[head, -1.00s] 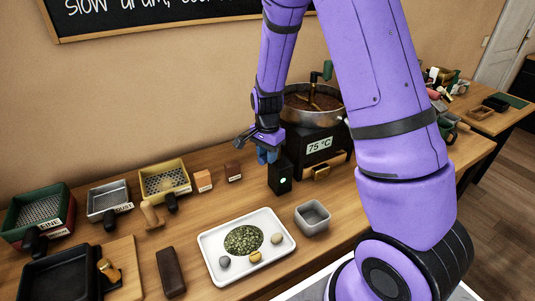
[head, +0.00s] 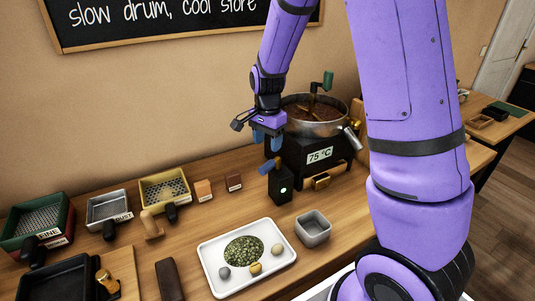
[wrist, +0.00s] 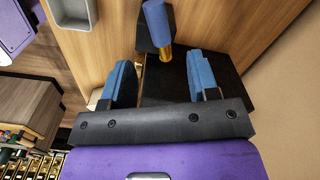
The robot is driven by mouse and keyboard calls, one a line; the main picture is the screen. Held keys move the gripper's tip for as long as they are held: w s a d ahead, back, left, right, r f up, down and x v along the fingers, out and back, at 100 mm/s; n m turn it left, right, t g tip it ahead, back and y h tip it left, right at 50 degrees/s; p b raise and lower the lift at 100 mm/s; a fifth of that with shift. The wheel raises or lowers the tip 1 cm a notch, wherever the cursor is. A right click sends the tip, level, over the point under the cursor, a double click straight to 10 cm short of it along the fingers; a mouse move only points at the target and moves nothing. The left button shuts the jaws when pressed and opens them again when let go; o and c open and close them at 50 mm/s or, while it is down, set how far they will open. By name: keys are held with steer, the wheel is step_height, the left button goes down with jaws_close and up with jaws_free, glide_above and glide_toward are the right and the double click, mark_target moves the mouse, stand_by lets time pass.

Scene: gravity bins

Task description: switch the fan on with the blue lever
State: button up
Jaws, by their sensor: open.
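The blue lever (head: 267,167) sits on top of a small black box (head: 281,189) with a lit green light on its front. In the head view the blue handle tilts to the left. My gripper (head: 267,140) is open and empty, above the lever and apart from it. In the wrist view my blue fingers (wrist: 161,78) are spread, and the blue lever (wrist: 156,22) with its brass stem (wrist: 165,54) shows beyond them, between their lines. I cannot make out a fan.
The roaster (head: 313,125), with its pan of beans and a 75 °C label, stands right behind the box. A white tray (head: 212,262) of green beans and a grey bin (head: 313,228) are in front. Sieve boxes (head: 165,188) stand at the left. Some tabletop between is clear.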

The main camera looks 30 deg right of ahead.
steer(key=shift+r, duration=1.2)
steer(key=shift+r, duration=0.1)
steer(key=s+a+r+n+t, duration=0.15)
steer(key=s+r+n, duration=0.45)
steer(key=s+r, duration=0.65)
steer(key=s+r+n+t, duration=0.2)
steer(key=s+r+n, duration=0.1)
steer(key=s, duration=0.4)
steer(key=s+a+r+n+t, duration=0.1)
steer(key=s+r+n, duration=0.3)
steer(key=s, duration=0.3)
steer(key=shift+n+t, duration=0.3)
steer(key=shift+t, duration=0.05)
